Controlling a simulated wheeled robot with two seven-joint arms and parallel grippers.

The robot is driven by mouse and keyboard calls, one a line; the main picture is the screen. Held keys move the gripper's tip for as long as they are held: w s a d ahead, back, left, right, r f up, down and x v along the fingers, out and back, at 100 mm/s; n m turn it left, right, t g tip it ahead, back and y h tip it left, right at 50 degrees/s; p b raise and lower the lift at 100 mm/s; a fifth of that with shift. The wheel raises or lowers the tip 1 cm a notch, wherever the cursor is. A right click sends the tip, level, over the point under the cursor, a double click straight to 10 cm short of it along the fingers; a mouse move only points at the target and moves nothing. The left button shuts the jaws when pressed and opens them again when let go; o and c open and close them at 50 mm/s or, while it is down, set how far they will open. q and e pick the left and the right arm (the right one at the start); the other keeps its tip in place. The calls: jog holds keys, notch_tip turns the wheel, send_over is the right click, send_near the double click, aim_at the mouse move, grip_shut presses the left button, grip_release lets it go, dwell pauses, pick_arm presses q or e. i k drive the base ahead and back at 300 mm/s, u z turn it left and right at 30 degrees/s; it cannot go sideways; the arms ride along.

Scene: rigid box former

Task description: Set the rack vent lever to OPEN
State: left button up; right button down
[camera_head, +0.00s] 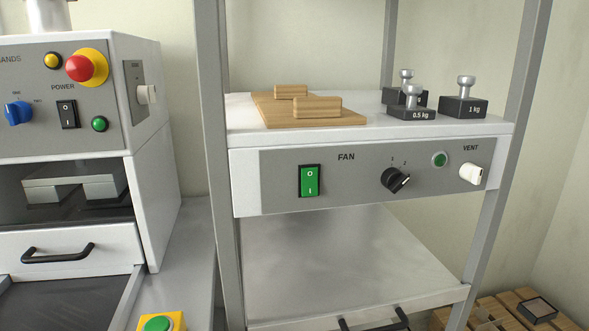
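The rack's vent lever (464,175) is a white handle at the right end of the grey front panel (280,190), under the label VENT. It points left and slightly down from its mount at the right. No OPEN or SHUT marking can be read beside it. Neither of my grippers is in view.
The same panel has a green FAN rocker (309,180), a black rotary knob (395,180) and a green button (439,159). Weights (463,104) and a wooden board (285,120) sit on the shelf above. Rack posts (505,140) flank the panel. A machine (145,200) stands left.

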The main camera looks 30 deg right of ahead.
aim_at(470, 172)
jog(key=z, duration=1.4)
